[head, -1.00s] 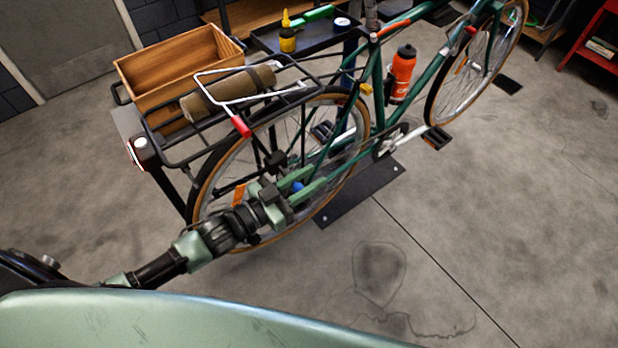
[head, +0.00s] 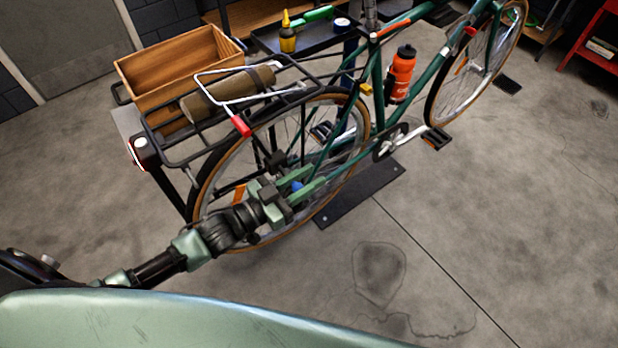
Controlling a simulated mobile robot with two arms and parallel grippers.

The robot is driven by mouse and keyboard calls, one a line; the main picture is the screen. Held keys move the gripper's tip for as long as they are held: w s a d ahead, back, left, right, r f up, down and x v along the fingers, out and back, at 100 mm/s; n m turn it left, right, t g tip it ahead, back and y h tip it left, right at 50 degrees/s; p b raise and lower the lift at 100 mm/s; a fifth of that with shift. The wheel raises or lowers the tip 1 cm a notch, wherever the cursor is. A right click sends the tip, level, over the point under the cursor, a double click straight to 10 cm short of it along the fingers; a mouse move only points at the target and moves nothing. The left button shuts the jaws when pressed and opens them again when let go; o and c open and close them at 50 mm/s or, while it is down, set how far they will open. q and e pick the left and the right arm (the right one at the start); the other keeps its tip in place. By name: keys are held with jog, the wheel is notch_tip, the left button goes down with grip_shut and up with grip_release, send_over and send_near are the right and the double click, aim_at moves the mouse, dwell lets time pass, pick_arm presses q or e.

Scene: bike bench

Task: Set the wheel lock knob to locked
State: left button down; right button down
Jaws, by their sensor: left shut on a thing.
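The wheel lock knob (head: 297,186) shows as a small blue part at the hub of the bike's rear wheel. My left gripper (head: 303,184) reaches in from the lower left, with one green finger on each side of the knob. It is shut on the knob. The fingers hide much of the knob, so I cannot tell which setting it points to. The rear wheel (head: 206,180) stands upright in the green bike. My right gripper is not in view.
A rear rack (head: 176,158) with a rolled bundle (head: 227,95) sits above the wheel. A wooden box (head: 172,65) stands behind it. A dark floor plate (head: 352,200) lies under the bike. The floor in front is clear.

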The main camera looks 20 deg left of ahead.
pick_arm(q)
jog(key=shift+w+a+f, duration=0.1)
jog(key=shift+w+a, duration=0.6)
jog(key=shift+a, duration=0.25)
jog(key=c, duration=1.2)
grip_release()
jog(key=b+v, duration=0.1)
jog(key=v, duration=0.7)
